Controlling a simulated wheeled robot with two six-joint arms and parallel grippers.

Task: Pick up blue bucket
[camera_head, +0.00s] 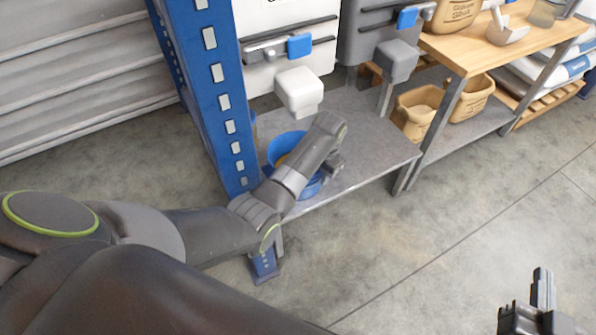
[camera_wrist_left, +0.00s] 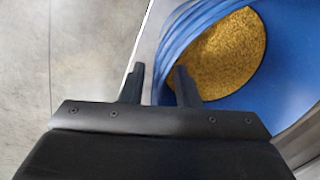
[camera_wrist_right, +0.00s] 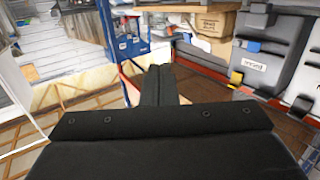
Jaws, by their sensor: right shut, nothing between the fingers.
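The blue bucket (camera_head: 284,142) stands on the low grey shelf, under the white hopper's spout, partly hidden by my left arm. Yellow grain shows inside it. In the left wrist view the bucket (camera_wrist_left: 285,75) fills the upper right. My left gripper (camera_wrist_left: 160,78) is at its rim, with a gap between the fingers. One finger is on the outer side and the other overlaps the rim; contact is unclear. In the head view my left gripper (camera_head: 335,162) is at the bucket's right side. My right gripper (camera_head: 542,285) is shut and empty, away at the lower right; its fingers (camera_wrist_right: 160,85) meet.
A blue post (camera_head: 215,90) stands left of the bucket. The white spout (camera_head: 299,92) hangs above and a grey spout (camera_head: 397,60) is to its right. Tan buckets (camera_head: 415,112) sit under the wooden table (camera_head: 490,52). The floor in front is clear.

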